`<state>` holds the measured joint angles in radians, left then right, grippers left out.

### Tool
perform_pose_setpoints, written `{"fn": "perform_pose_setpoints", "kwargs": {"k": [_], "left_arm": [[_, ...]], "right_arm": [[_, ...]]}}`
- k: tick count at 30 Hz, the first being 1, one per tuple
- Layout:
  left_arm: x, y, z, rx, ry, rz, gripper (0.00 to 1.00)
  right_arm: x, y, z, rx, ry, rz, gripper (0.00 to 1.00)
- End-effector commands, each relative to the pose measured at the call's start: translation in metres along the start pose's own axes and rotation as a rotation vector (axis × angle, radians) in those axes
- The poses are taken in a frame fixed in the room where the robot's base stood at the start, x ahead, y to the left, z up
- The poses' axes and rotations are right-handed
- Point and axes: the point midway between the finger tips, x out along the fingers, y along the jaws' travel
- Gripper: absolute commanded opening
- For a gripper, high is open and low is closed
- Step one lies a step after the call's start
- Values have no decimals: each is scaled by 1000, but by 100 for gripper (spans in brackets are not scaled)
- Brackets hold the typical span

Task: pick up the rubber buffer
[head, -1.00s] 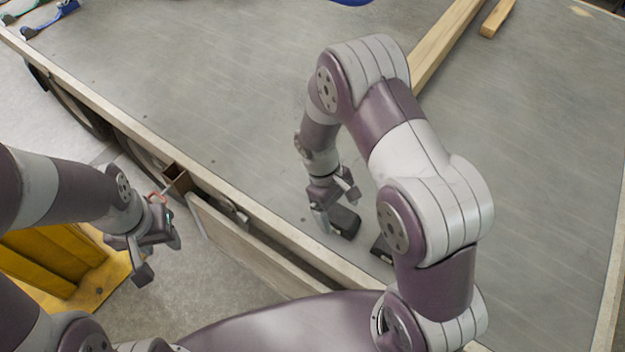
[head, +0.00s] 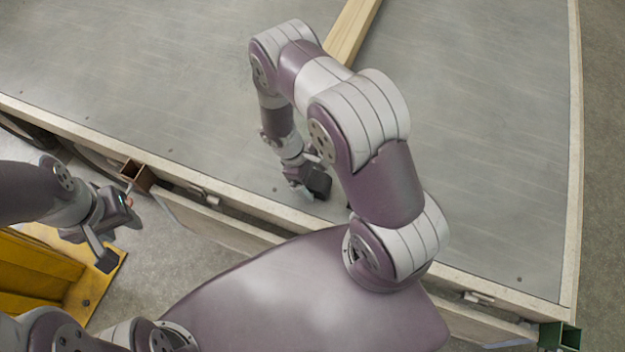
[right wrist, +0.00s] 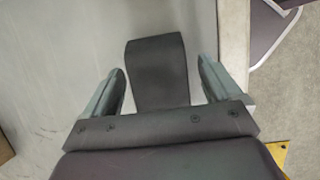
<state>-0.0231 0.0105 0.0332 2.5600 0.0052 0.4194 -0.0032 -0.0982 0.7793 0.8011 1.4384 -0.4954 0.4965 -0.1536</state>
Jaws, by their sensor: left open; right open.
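The rubber buffer (head: 318,181) is a dark block on the grey trailer deck, near its front edge. In the right wrist view the buffer (right wrist: 158,72) lies between the two fingers, with a gap on each side. My right gripper (head: 303,186) is open at the buffer and also shows in the right wrist view (right wrist: 161,70). Its palm hides the buffer's near end. My left gripper (head: 119,238) is open and empty, off the deck at the left, above the floor.
A wooden beam (head: 352,32) lies on the deck behind my right arm. The pale deck rim (head: 235,212) runs between me and the deck. A brown square post socket (head: 136,175) and a yellow object (head: 35,275) are at the left. The deck's left part is clear.

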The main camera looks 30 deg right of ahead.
Motion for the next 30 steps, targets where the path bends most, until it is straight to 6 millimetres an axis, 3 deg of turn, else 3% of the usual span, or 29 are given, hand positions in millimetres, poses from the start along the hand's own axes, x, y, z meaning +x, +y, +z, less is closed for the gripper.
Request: {"fn": "perform_pose_setpoints", "kwargs": {"k": [7, 12, 15, 23, 30], "left_arm": [[0, 0, 0, 0, 0, 0, 43], [0, 0, 0, 0, 0, 0, 43], [0, 0, 0, 0, 0, 0, 43], [0, 0, 0, 0, 0, 0, 43], [2, 0, 0, 0, 0, 0, 43]], "right_arm": [[3, 0, 0, 0, 0, 0, 88], [3, 0, 0, 0, 0, 0, 33], [2, 0, 0, 0, 0, 0, 5], [0, 0, 0, 0, 1, 1, 5], [-27, 1, 11, 1, 3, 3, 5]]}}
